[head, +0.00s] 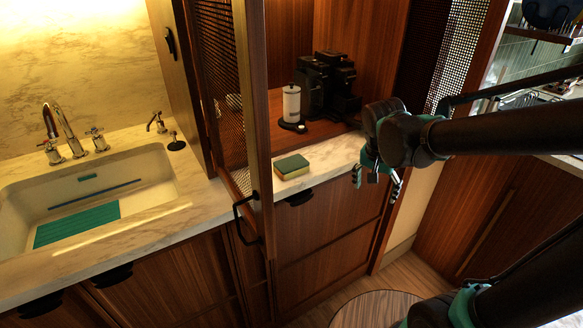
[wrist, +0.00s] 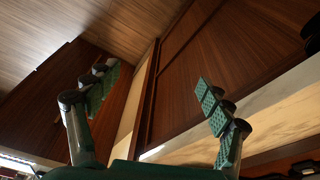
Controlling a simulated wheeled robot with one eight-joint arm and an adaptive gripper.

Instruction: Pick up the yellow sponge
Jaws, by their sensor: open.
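The yellow sponge (head: 292,167) has a green top layer. It lies flat on the pale marble counter, just right of the open cabinet door, in the head view. My gripper (head: 376,185) is in the air to the right of the sponge, apart from it, with its fingers pointing down. In the wrist view my gripper (wrist: 155,112) has its two green-padded fingers spread wide with nothing between them. The sponge is not clearly seen in the wrist view.
The open cabinet door (head: 255,120) with its black handle stands close left of the sponge. A white canister (head: 291,104) and a black coffee machine (head: 328,84) stand behind it. A sink (head: 90,195) is at the left. Wooden drawers (head: 330,225) are below the counter.

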